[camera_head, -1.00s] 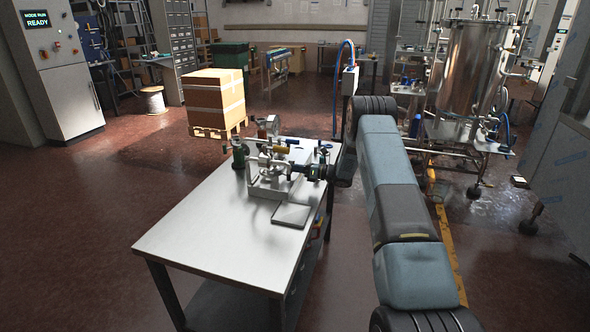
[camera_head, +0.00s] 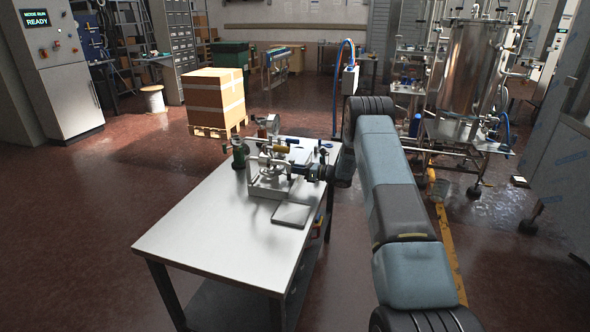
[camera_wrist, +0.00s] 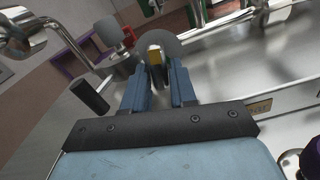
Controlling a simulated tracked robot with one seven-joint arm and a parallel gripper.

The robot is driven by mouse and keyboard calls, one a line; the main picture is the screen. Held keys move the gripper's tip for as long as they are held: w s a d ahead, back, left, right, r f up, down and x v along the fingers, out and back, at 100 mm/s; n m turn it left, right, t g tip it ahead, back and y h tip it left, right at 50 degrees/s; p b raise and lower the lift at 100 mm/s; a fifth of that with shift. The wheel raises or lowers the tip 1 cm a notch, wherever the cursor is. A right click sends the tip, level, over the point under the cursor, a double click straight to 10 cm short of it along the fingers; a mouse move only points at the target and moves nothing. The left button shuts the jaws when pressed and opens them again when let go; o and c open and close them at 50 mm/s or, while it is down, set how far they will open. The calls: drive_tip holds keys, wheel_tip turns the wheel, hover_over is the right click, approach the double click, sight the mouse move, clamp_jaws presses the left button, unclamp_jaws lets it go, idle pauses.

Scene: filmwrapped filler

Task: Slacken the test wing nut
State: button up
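A pale metal test fixture (camera_head: 268,184) stands on the steel workbench (camera_head: 215,225). My gripper (camera_head: 296,169) reaches it from the right at its upper part, and is small and partly hidden there. In the wrist view, the two blue fingers of my gripper (camera_wrist: 158,72) stand apart on either side of a small dark piece with a brass-yellow end (camera_wrist: 154,52). I cannot tell whether this piece is the wing nut, or whether the fingers press on it. A grey round disc (camera_wrist: 188,46) shows just behind the fingertips.
A green-bodied item (camera_head: 239,155) stands close left of the fixture. A flat grey plate (camera_head: 292,215) lies in front of it. In the wrist view, a dark cylindrical knob (camera_wrist: 90,96) is close left of the fingers. The bench's near left is clear.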

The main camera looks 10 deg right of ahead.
drive_tip(key=o, duration=0.3)
drive_tip(key=shift+d+r, duration=0.1)
drive_tip(key=shift+r, duration=0.1)
drive_tip(key=v, duration=1.3)
drive_tip(key=shift+s+d, duration=0.15)
drive_tip(key=shift+d, duration=0.2)
